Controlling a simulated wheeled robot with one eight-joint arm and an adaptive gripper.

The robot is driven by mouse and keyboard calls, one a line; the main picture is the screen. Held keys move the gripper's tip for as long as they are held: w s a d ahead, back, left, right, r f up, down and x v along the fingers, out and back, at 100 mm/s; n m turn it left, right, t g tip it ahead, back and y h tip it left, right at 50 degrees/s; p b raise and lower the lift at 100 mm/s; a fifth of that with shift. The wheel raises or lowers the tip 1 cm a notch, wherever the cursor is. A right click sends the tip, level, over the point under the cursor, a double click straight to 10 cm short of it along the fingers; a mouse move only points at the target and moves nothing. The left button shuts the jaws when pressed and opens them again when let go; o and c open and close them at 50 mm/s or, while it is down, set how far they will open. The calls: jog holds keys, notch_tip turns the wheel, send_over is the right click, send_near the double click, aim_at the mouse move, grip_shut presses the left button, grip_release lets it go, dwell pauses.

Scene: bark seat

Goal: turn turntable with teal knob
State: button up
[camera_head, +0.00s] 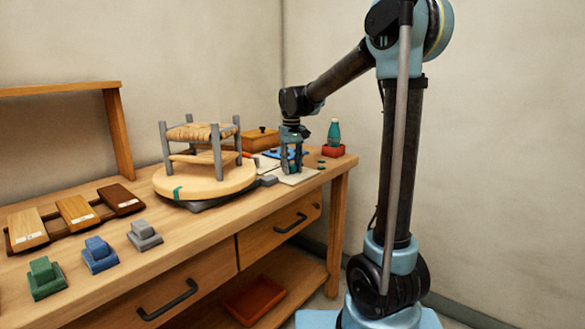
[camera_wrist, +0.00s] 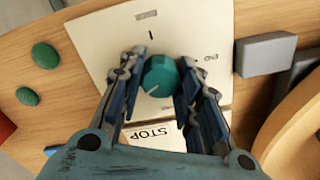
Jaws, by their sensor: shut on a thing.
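The teal knob (camera_wrist: 160,76) sits on a pale panel (camera_wrist: 95,40) with a "STOP" label below it in the wrist view. A white pointer line on the knob points to the lower left. My gripper (camera_wrist: 160,80) has its two fingers on either side of the knob and is shut on it. The round wooden turntable (camera_head: 205,180) stands left of my gripper. It carries a small grey-legged stool (camera_head: 205,143) with a woven seat.
Green, blue and grey blocks and wooden sample boards (camera_head: 77,212) lie at the left. Two round green pieces (camera_wrist: 45,55) lie near the panel.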

jog(key=m, duration=0.5)
jog(key=shift+w, duration=0.1)
dwell(0.5)
jog(key=o, duration=1)
jog(key=shift+o, duration=0.2)
jog(key=shift+r, duration=0.1)
notch_tip(320, 180, up, 12)
